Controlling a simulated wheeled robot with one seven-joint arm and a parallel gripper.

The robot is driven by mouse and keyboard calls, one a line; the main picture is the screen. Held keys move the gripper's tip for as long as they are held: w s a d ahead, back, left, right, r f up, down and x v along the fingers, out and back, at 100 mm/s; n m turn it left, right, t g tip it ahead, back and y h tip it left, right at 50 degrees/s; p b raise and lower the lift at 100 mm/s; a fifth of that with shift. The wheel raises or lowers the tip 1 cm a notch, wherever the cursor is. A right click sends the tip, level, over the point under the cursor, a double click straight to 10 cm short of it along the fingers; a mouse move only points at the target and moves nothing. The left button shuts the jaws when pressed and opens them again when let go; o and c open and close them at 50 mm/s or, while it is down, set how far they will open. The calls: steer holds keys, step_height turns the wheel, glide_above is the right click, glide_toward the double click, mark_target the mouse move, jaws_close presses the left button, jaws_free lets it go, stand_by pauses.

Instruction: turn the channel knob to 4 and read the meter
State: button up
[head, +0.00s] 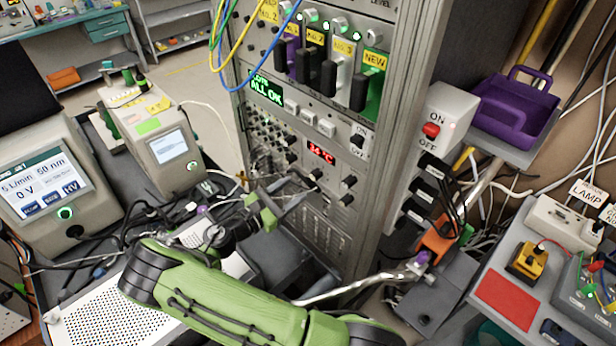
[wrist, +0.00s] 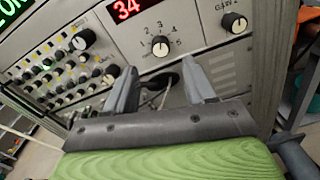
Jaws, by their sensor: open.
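A round knob with a pale face (wrist: 160,46) sits in a ring of numerals, up to 5, on the rack panel in the wrist view. In the head view my gripper (head: 285,192) is near the rack front, partly hidden.
A second knob (wrist: 234,22) is at the upper right of the panel. A block of small knobs and jacks (wrist: 65,75) lies left. In the head view, an ON/OFF box (head: 440,120) is on the rack's right, and a purple bin (head: 512,108) stands beyond it.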

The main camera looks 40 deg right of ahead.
mark_target(312, 178)
steer(key=d, duration=0.7)
steer(key=shift+w+p, duration=0.3)
steer(key=shift+w, duration=0.1)
steer(key=shift+c, duration=0.5)
jaws_close()
